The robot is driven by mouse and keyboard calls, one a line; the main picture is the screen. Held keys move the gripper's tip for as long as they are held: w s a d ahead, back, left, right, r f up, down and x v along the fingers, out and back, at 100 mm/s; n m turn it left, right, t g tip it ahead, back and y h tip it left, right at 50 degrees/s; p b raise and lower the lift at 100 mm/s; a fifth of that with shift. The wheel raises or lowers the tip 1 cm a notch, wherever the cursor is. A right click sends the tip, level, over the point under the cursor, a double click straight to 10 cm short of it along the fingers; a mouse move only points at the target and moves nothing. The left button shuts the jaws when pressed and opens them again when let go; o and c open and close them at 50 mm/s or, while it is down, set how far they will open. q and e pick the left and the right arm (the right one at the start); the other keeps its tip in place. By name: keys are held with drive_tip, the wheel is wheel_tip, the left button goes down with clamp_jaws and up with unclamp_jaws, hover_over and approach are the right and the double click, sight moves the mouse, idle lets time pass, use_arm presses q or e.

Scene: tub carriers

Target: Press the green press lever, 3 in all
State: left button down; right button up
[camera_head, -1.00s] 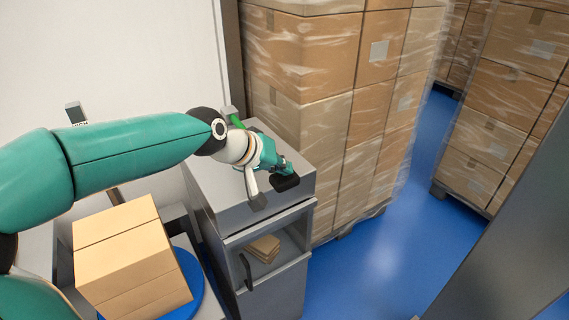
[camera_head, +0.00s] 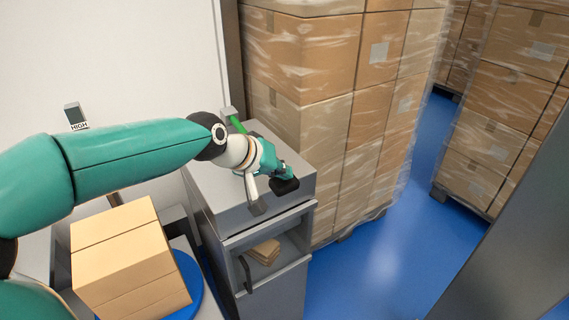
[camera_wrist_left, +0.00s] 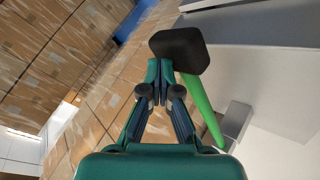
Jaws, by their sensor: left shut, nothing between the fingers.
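The green press lever (camera_head: 237,123) rises from a grey mount on top of a grey cabinet. Most of its bar is hidden behind my left arm in the head view, and its black knob (camera_head: 285,187) shows near the cabinet's front right edge. In the left wrist view the green bar (camera_wrist_left: 204,108) runs down right from the black knob (camera_wrist_left: 180,50). My left gripper (camera_head: 284,168) is shut and empty, its fingertips (camera_wrist_left: 160,68) right at the knob; I cannot tell whether they touch. My right gripper is out of view.
The grey cabinet (camera_head: 210,185) has an open front bay with flat brown pieces (camera_head: 264,252). A wrapped pallet stack (camera_head: 320,130) stands close to its right. A carton (camera_head: 130,255) sits on a blue disc at left. A small display (camera_head: 76,117) reads HIGH. Blue floor (camera_head: 390,260) is clear at right.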

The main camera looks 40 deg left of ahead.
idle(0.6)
use_arm(q)
drive_tip(key=shift+r+p, duration=2.5)
drive_tip(key=shift+r, duration=0.45)
wheel_tip(320, 180, up, 5)
drive_tip(key=p, duration=0.4)
drive_tip(key=shift+f, duration=0.1)
